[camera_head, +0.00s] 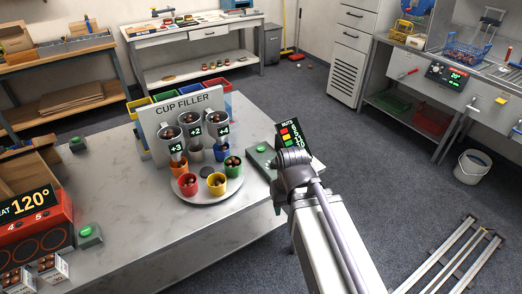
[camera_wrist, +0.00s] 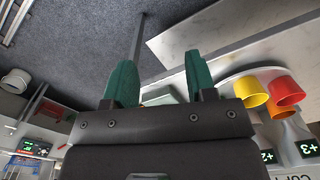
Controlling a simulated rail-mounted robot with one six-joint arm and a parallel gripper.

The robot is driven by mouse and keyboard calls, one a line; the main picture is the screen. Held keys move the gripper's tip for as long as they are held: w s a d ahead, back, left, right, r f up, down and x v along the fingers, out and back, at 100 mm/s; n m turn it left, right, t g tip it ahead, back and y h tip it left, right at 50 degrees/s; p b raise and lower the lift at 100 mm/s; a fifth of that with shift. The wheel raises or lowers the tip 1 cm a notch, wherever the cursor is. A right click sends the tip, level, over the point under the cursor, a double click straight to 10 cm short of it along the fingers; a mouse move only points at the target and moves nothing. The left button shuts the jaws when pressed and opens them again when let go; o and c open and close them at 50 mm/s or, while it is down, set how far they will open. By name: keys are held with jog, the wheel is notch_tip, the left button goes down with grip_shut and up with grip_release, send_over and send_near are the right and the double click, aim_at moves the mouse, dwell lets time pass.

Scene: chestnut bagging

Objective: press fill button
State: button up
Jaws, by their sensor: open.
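The cup filler (camera_head: 185,108) is a grey panel with chutes marked +3, +2 and +4. A green button (camera_head: 262,148) sits on a grey-green box at the right of its round plate. Red (camera_head: 187,185), yellow (camera_head: 217,183), orange (camera_head: 233,166) and blue cups stand on the plate; several hold chestnuts. My gripper (camera_wrist: 162,80) is open, with two teal fingers spread apart in the wrist view. Part of a pale box shows behind the gap between them. In the head view my wrist is just right of the button box and mostly hides the fingers; contact cannot be told.
A small dark display (camera_head: 298,137) stands behind my wrist. A red oven unit (camera_head: 35,225) and another green button (camera_head: 89,233) are at the left of the table (camera_head: 140,215). The front of the table is clear. A white bucket (camera_head: 474,168) stands on the floor at right.

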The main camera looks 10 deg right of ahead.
grip_shut()
dwell(1.4)
